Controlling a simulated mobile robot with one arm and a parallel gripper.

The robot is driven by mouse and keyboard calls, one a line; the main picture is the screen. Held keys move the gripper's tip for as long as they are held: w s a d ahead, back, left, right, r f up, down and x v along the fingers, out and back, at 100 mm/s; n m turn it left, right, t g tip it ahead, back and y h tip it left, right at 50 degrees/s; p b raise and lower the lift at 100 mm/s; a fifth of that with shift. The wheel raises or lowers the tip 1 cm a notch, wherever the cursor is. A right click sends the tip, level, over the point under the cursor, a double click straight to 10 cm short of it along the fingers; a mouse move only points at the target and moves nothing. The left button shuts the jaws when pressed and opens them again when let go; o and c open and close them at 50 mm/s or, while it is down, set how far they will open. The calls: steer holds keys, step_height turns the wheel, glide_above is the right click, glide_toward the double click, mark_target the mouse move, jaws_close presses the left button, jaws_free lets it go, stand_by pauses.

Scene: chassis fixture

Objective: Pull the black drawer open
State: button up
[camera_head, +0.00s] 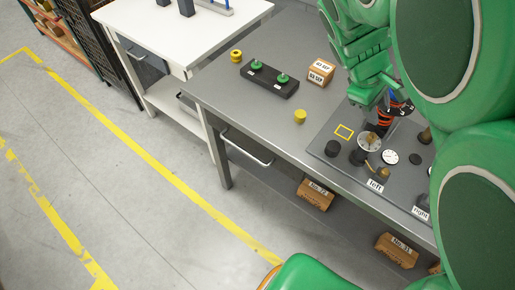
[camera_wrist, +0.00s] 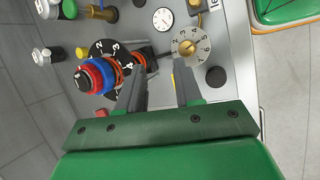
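A dark drawer (camera_head: 247,150) with a pale bar handle (camera_head: 246,149) sits under the front edge of the grey table. It looks shut. Another dark drawer front (camera_head: 148,59) is under the white table at the back left; the head view does not settle which one is the black drawer. My gripper (camera_wrist: 158,75) is open and empty in the wrist view, its two fingers apart over the control panel. In the head view my arm hangs over the right part of the grey table, away from both drawers. No drawer is clearly seen in the wrist view.
The control panel (camera_head: 322,147) carries dials, knobs and a red-and-blue stacked knob (camera_wrist: 95,76) close to my fingers. A black block with green knobs (camera_head: 268,80), yellow pieces and a small box (camera_head: 321,72) stand on the table. The floor before the drawers is clear.

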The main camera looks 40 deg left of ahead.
steer(key=a+f+n+t, duration=0.1)
steer(key=a+f+n, duration=0.35)
steer(key=a, duration=0.55)
steer(key=n+t+y, duration=0.2)
steer(key=n+t, duration=0.2)
steer(key=n, duration=0.8)
glide_above(244, 150)
steer(key=a, duration=0.2)
steer(key=f, duration=1.1)
steer(key=shift+s+d+f, duration=0.15)
steer(key=shift+s+d, duration=0.05)
steer(key=s+a+f+n, duration=0.3)
steer(key=s+f, duration=0.1)
steer(key=s, duration=0.1)
steer(key=s+d+f+n+t+y, duration=0.15)
steer(key=f+n+t, duration=0.25)
steer(key=n, duration=0.5)
steer(key=s+d+f+n+t+y, duration=0.1)
steer(key=d+f+n+t+y, duration=0.2)
steer(key=n, duration=0.7)
steer(key=shift+h, duration=0.75)
steer(key=shift+f+x, duration=0.2)
steer(key=shift+x, duration=1.85)
steer(key=shift+f+x, duration=0.25)
steer(key=shift+x, duration=1.8)
steer(key=shift+d, duration=0.1)
steer(key=shift+c, duration=0.2)
